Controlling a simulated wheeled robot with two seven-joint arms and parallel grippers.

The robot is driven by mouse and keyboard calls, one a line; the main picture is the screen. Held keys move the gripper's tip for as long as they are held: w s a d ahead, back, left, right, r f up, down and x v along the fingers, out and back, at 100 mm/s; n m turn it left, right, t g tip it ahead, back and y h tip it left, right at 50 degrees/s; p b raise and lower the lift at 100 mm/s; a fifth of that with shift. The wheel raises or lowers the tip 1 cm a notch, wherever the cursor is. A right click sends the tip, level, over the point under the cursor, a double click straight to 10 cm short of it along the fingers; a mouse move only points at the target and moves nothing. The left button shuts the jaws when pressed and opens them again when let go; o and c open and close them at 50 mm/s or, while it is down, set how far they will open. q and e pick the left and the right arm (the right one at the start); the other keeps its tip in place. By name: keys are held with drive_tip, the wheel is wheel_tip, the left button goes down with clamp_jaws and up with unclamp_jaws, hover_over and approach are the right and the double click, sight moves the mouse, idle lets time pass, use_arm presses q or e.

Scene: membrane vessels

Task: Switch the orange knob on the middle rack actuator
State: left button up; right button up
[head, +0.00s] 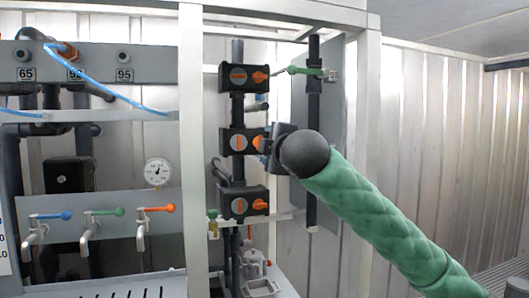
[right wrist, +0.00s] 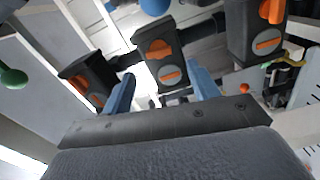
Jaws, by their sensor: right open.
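The middle rack actuator (head: 238,141) is a black box with a round orange-marked dial and an orange knob (head: 259,143) on its right side. My right gripper (head: 266,149) is at that knob, coming from the right, and partly covers it. In the right wrist view the two blue fingers are apart, with the middle actuator (right wrist: 174,62) and its orange knob (right wrist: 158,49) seen between and beyond their tips. I cannot tell whether the fingers touch the knob. My left gripper is not in view.
Similar actuators sit above (head: 236,77) and below (head: 239,202) on the same dark pipe. A green-handled valve (head: 305,71) is at the upper right by a second pipe. A white frame post (head: 365,150) stands behind my right arm. Open room lies to the right.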

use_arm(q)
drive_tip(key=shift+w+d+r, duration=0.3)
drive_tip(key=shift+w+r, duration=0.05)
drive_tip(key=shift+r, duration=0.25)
use_arm(e)
drive_tip(key=shift+s+d, duration=0.2)
drive_tip(key=shift+s, duration=0.45)
